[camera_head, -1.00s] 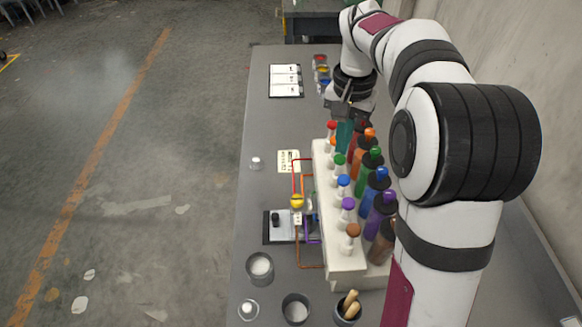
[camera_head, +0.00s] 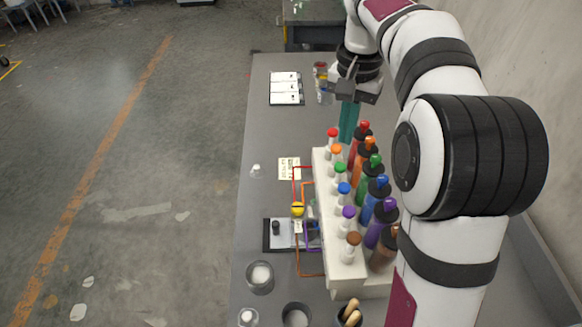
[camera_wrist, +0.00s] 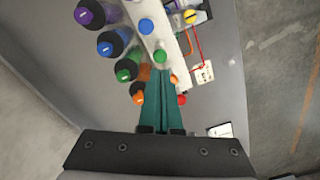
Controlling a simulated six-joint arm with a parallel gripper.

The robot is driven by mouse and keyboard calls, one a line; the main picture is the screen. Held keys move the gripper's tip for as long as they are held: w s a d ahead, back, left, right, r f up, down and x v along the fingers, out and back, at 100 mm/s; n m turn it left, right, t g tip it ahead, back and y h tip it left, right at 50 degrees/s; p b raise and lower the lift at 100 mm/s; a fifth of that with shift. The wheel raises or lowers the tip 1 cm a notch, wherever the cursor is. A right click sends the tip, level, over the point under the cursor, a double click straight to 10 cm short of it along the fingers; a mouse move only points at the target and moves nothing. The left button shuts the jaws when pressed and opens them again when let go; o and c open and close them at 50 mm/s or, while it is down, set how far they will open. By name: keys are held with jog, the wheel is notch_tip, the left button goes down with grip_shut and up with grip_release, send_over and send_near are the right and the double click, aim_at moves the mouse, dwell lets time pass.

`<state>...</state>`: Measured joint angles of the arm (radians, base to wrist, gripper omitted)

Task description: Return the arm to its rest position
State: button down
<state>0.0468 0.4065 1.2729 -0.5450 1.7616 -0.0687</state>
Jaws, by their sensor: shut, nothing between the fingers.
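My gripper (camera_head: 348,122) has teal fingers that are shut together with nothing between them. In the head view it points down just beyond the far end of the white bottle rack (camera_head: 343,270), near the red-capped bottles. In the wrist view the shut fingers (camera_wrist: 162,85) reach in over the rack end, beside the orange-capped bottle (camera_wrist: 138,92). My arm runs along the right side of the table. How far the fingertips are above the table is hard to tell.
The rack holds two rows of colour-capped bottles. Left of it are a small device with a yellow knob (camera_head: 297,209), a card (camera_head: 289,168) and coloured tubes. Glass jars (camera_head: 260,277) stand at the front. A wall is at right.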

jog(key=s+a+f, duration=0.1)
jog(key=s+f, duration=0.1)
jog(key=s, duration=0.8)
jog(key=s+a+f+y, duration=0.1)
jog(key=s+a+f, duration=0.1)
jog(key=s, duration=0.8)
jog(key=s+a+f, duration=0.2)
jog(key=s+f, duration=0.2)
jog(key=s, duration=0.6)
jog(key=shift+a+y, duration=0.25)
jog(key=shift+y, duration=0.15)
jog(key=shift+w, duration=0.1)
